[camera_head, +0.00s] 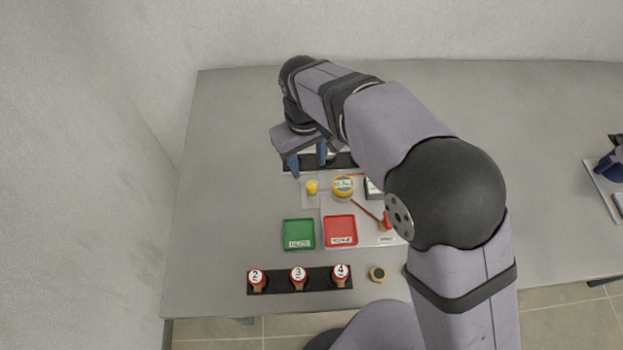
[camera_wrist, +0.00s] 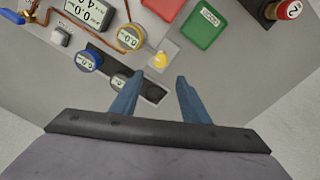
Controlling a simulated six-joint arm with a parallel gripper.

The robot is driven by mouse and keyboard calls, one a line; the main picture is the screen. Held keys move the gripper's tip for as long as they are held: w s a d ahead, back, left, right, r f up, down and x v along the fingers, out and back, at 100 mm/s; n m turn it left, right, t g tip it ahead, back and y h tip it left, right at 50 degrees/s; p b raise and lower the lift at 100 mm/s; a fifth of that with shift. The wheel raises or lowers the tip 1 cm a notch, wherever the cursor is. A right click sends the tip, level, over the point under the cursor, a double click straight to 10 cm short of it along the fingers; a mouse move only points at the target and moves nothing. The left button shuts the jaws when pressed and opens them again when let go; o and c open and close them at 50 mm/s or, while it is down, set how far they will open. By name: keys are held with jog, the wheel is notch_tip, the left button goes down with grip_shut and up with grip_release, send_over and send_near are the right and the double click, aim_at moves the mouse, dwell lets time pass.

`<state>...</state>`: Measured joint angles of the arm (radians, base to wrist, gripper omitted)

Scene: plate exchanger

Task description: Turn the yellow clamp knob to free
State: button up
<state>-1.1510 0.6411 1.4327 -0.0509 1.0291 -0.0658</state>
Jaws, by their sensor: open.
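The yellow clamp knob (camera_head: 312,187) sits on a small light plate, left of a yellow-ringed round gauge (camera_head: 342,187). In the wrist view the knob (camera_wrist: 160,60) shows just beyond my fingertips, roughly between their lines. My gripper (camera_head: 308,166) is open and empty, with blue fingers pointing down on the far side of the knob. Its two fingers also show spread apart in the wrist view (camera_wrist: 158,82). They look apart from the knob; their height above the table is hard to tell.
A green tray (camera_head: 298,234) and a red tray (camera_head: 340,231) lie nearer the front. A black strip (camera_head: 275,288) holds red-and-white numbered pieces. A blue-ringed gauge (camera_wrist: 89,61) and a digital display (camera_wrist: 88,12) stand close by. The table's left side is clear.

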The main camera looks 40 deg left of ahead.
aim_at(312, 185)
jog(key=shift+s+d+f, duration=0.1)
jog(key=shift+d+f, duration=0.05)
jog(key=shift+d, duration=0.3)
jog(key=shift+f, duration=0.3)
jog(key=shift+f+p, duration=1.3)
jog(key=shift+f, duration=2.1)
jog(key=c, duration=1.1)
